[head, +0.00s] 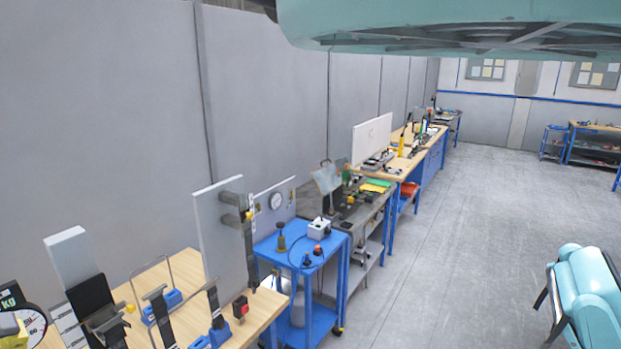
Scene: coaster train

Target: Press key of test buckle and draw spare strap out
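My gripper is not in view. Several dark straps and fittings stand on the wooden bench (185,268) at the lower left. A small red buckle-like block (240,307) sits near the bench's right end. Beside it, a dark strap (213,299) rises from a blue base (219,334). Another dark strap (158,312) stands further left by a blue block (166,305). A dark strap (248,254) also hangs at the edge of an upright pale board (218,230). I cannot tell which of these is the test buckle or the spare strap.
A blue cart (333,240) with a small white box (318,229) stands just beyond the bench. More workbenches (428,143) line the grey wall. A large teal body (450,22) overhangs at the top, and a teal padded shape (590,290) is at lower right. The middle floor is clear.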

